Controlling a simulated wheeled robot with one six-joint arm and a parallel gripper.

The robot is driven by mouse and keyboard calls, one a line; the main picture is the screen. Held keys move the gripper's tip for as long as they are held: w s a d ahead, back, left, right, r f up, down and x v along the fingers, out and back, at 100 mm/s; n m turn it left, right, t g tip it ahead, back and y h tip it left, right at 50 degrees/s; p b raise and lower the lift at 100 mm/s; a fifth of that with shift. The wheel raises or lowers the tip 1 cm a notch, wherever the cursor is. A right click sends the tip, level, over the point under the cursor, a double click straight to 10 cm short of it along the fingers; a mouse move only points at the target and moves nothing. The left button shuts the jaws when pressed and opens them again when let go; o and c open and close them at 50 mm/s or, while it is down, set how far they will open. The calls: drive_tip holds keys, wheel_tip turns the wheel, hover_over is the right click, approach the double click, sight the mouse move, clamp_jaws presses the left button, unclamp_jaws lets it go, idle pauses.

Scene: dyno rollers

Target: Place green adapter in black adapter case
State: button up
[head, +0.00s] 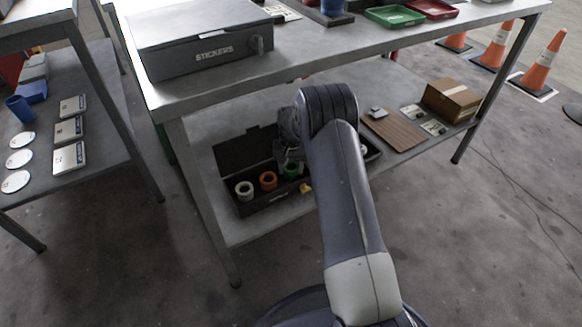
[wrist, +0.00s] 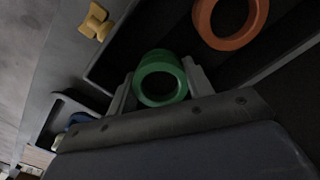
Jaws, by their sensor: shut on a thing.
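The green adapter (wrist: 160,78) is a ring held between the two fingers of my gripper (wrist: 160,85) in the wrist view. It also shows in the head view (head: 290,171), partly hidden by my gripper (head: 291,160). The black adapter case (head: 250,204) lies with its lid up on the lower shelf. The green adapter is over or inside the case; its height above the case floor is hard to tell. An orange adapter (head: 268,181) and a white adapter (head: 244,190) sit in the case to the left. The orange one shows in the wrist view (wrist: 230,20).
A small yellow part (head: 305,188) lies on the shelf just in front of the case. A dark tray (head: 372,152) with small items is right of my arm. The upper tabletop overhangs the shelf, with a grey STICKERS box (head: 200,62) on it.

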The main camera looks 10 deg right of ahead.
sight(291, 168)
drive_tip(key=shift+f+b, duration=0.3)
drive_tip(key=shift+f, duration=0.2)
drive_tip(key=o, duration=1.1)
drive_tip(key=shift+c, duration=0.2)
drive_tip(key=shift+d, duration=0.1)
wheel_tip(291, 168, up, 7)
drive_tip(key=p, duration=0.3)
drive_tip(key=shift+r, duration=0.3)
